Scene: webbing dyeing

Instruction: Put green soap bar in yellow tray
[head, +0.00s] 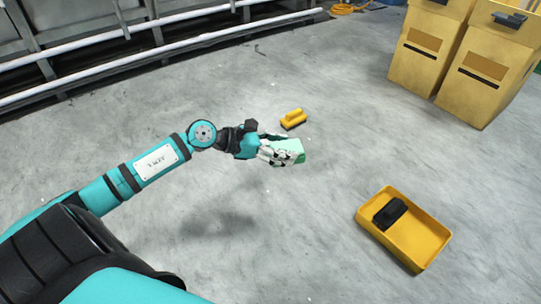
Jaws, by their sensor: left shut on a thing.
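The bar appears held above the grey floor. The yellow tray (436,240) lies on the floor at the lower right, apart from the gripper. A black block-like object (390,213) lies inside the tray at its left end. My right gripper is out of view.
A yellow brush-like object (293,119) with a dark underside lies on the floor just beyond the gripper. Two tall yellow bins (431,45) stand at the upper right. Metal racks with white rails (150,52) run along the upper left. The floor between gripper and tray is clear.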

